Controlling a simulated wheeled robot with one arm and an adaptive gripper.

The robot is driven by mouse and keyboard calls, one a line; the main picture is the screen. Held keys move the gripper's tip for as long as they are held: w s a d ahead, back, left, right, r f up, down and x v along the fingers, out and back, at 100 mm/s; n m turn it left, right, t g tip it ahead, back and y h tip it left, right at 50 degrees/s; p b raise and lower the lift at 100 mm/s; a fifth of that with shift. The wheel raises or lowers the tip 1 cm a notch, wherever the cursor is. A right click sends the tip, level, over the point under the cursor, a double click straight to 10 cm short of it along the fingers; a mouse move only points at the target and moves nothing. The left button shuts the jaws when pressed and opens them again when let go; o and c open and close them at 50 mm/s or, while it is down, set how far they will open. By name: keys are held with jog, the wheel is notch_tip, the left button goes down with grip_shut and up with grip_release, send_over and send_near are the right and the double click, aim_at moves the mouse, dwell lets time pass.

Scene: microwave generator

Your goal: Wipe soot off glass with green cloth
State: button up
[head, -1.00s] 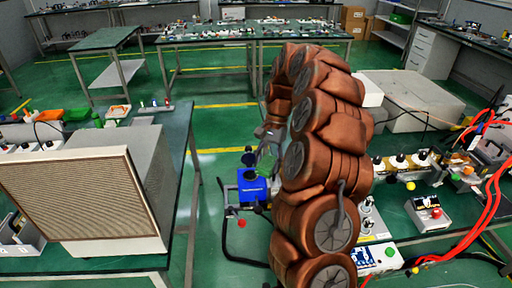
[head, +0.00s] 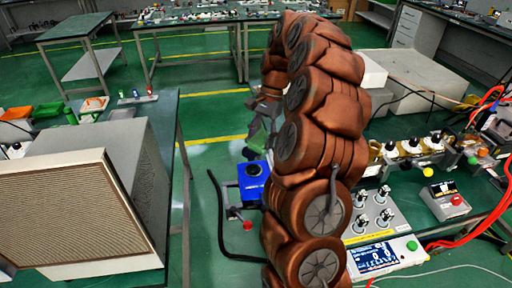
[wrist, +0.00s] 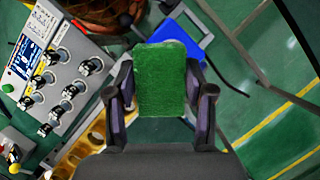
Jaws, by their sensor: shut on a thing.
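The green cloth (wrist: 163,80) is a thick, fuzzy rectangular pad in the middle of the wrist view. My gripper (wrist: 161,92) is shut on it, with one dark finger on each side. In the head view my gripper (head: 266,108) is partly hidden by my brown arm, and a bit of green cloth (head: 256,138) shows below it, above the floor between the benches. I cannot make out the sooty glass in either view.
A control box (head: 375,258) with knobs and a screen stands on the right bench, near my arm. A blue device (head: 252,180) sits low between the benches. A large beige vented box (head: 75,215) fills the left bench. Red cables (head: 470,232) run at right.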

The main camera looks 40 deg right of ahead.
jog(key=shift+w+d+f+b, duration=0.1)
jog(key=shift+w+f+b, duration=0.1)
jog(key=shift+f+b, duration=0.4)
jog(key=shift+w+f+b, duration=0.15)
jog(key=shift+f+b, duration=0.1)
jog(key=shift+f, duration=0.55)
jog(key=b, duration=0.1)
send_over(254, 172)
jog(key=d, duration=0.2)
jog(key=shift+d+f, duration=0.1)
jog(key=shift+f, duration=2.8)
jog(key=shift+f+b, duration=0.6)
jog(key=shift+f, duration=0.45)
jog(key=shift+w+a, duration=0.25)
jog(key=shift+a, duration=0.2)
jog(key=shift+c, duration=0.9)
jog(key=shift+w+a+r, duration=0.1)
jog(key=shift+w+a, duration=0.25)
jog(key=shift+a, duration=0.3)
jog(key=shift+w+a+r, duration=0.1)
jog(key=shift+w+a, duration=0.2)
jog(key=shift+a, duration=0.35)
jog(key=shift+f, duration=0.15)
